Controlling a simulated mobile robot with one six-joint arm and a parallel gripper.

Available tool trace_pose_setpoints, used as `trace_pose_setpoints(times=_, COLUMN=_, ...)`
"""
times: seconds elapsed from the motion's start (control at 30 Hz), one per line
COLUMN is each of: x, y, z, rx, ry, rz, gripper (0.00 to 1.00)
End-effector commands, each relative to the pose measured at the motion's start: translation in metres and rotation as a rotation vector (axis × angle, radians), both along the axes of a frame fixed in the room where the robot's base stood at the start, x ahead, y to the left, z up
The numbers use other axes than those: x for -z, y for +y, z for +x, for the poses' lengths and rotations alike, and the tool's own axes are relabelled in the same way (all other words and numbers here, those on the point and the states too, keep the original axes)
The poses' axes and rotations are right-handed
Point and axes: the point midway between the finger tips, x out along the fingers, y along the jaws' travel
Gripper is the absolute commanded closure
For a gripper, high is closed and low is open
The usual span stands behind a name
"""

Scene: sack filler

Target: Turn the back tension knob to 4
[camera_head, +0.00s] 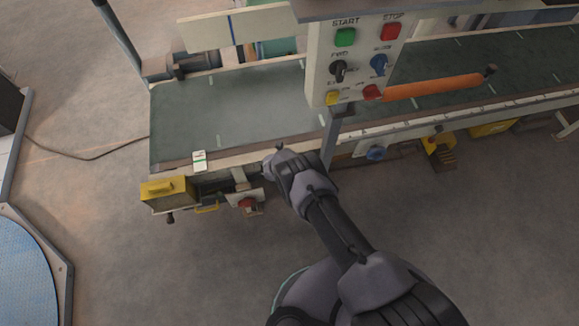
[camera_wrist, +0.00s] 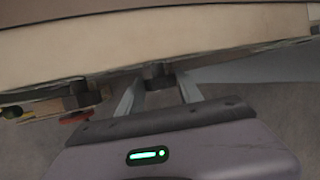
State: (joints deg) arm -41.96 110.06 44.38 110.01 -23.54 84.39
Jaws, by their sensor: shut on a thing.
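In the wrist view, a small dark knob (camera_wrist: 158,72) sticks out below the pale conveyor side rail (camera_wrist: 190,37). The two pale fingers of my gripper (camera_wrist: 156,84) reach up on either side of it and are shut on it. No scale or number can be read on the knob, so its setting cannot be told. In the head view, my gripper (camera_head: 262,168) is at the front edge of the conveyor, near its left end. My wrist and the rail hide the knob there.
A yellow box (camera_head: 168,190) and a red knob (camera_head: 246,203) are mounted left of my gripper under the belt edge. A control panel (camera_head: 352,65) with buttons overhangs to the upper right. The floor in front is clear.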

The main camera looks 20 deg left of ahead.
Motion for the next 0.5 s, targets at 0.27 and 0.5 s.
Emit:
trace_pose_setpoints(times=0.27, x=0.0032, y=-0.0031, z=-0.0030, rx=0.002, ry=0.006, rz=-0.005, gripper=0.98)
trace_pose_setpoints(times=0.5, x=0.0020, y=-0.0020, z=-0.0019, rx=0.001, ry=0.004, rz=-0.002, gripper=0.36)
